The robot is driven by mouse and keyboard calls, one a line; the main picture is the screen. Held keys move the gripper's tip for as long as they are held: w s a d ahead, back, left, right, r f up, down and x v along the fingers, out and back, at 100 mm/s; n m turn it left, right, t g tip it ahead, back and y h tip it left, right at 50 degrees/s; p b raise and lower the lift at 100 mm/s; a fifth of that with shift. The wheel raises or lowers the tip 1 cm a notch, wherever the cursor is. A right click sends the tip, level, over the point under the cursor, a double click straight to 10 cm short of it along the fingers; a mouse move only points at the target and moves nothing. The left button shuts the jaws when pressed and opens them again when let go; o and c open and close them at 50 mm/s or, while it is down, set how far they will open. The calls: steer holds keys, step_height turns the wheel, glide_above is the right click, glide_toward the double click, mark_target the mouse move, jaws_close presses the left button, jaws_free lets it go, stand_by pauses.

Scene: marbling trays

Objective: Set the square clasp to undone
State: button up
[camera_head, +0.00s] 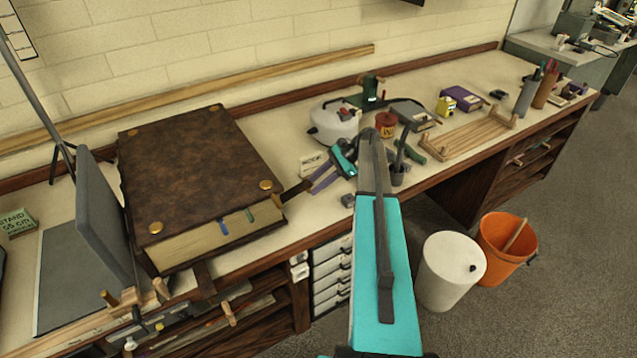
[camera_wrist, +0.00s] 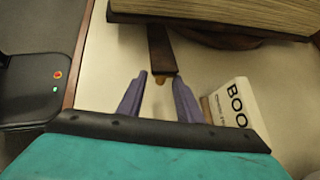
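A big brown book (camera_head: 195,175) with brass corner studs lies closed on the bench. A second dark strap (camera_head: 205,277) shows at the book's near side. I cannot make out which clasp is square. My gripper (camera_head: 313,181) is at the end of the right strap.
A grey upright panel (camera_head: 103,218) stands left of the book. A white pot (camera_head: 332,125) and small tools stand behind my gripper. White (camera_head: 450,268) and orange (camera_head: 507,250) buckets stand on the floor.

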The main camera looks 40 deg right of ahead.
steer(key=shift+d+r+b, duration=0.3)
steer(key=shift+d+r, duration=0.1)
steer(key=shift+d, duration=0.2)
steer(key=b+v, duration=0.3)
steer(key=v, duration=0.9)
steer(key=shift+s+r, duration=0.2)
steer(key=shift+r, duration=0.1)
